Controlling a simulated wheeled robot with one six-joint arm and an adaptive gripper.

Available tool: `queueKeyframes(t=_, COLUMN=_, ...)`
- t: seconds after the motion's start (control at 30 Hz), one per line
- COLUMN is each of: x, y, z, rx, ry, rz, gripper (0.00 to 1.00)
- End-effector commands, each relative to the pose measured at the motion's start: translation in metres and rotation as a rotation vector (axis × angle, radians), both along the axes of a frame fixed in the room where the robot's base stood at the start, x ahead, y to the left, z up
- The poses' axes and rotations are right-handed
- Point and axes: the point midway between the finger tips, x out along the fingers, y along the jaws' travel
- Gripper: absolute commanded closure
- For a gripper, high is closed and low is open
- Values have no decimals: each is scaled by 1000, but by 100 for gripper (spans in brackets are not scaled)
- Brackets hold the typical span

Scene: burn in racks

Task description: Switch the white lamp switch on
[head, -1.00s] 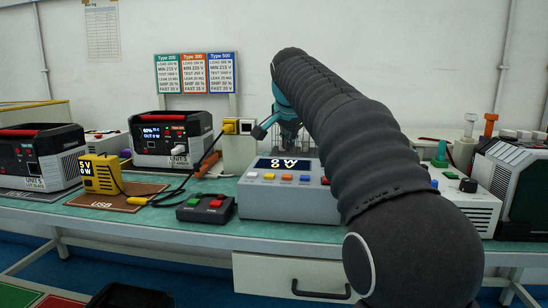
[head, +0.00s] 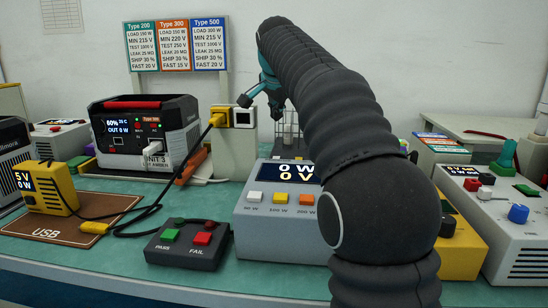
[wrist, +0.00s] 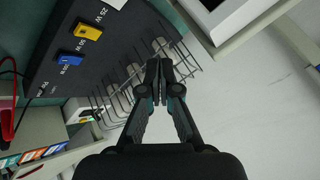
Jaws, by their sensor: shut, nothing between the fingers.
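The white lamp switch appears to be a small white key (wrist: 115,3), cut off at the top edge of the wrist view, on a dark panel (wrist: 45,40). A yellow switch (wrist: 88,31) and a blue switch (wrist: 68,60) follow it in a row. Whether it is on cannot be told. My gripper (wrist: 163,88) is shut and empty, in front of the panel's wire cages (wrist: 125,95) in that view, with the white key up and to its left. In the head view my gripper (head: 246,99) shows above the load box, and the panel is largely hidden behind my arm.
A grey load box (head: 280,230) with coloured buttons stands at the bench front. A post (head: 236,155) with a yellow plug (head: 218,117) rises close behind it. A dark PASS/FAIL box (head: 188,250) and cable lie left. More instruments (head: 500,225) stand right.

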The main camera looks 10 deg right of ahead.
Motion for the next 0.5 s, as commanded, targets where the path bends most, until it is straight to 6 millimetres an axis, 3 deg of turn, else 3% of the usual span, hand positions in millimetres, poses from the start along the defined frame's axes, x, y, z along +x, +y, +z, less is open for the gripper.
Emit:
queueKeyframes(t=0.27, x=-1, y=1, z=-7, rx=0, ry=2, rz=1, gripper=100)
queueKeyframes(t=0.5, x=-4, y=4, z=-34, rx=0, ry=2, rz=4, gripper=100)
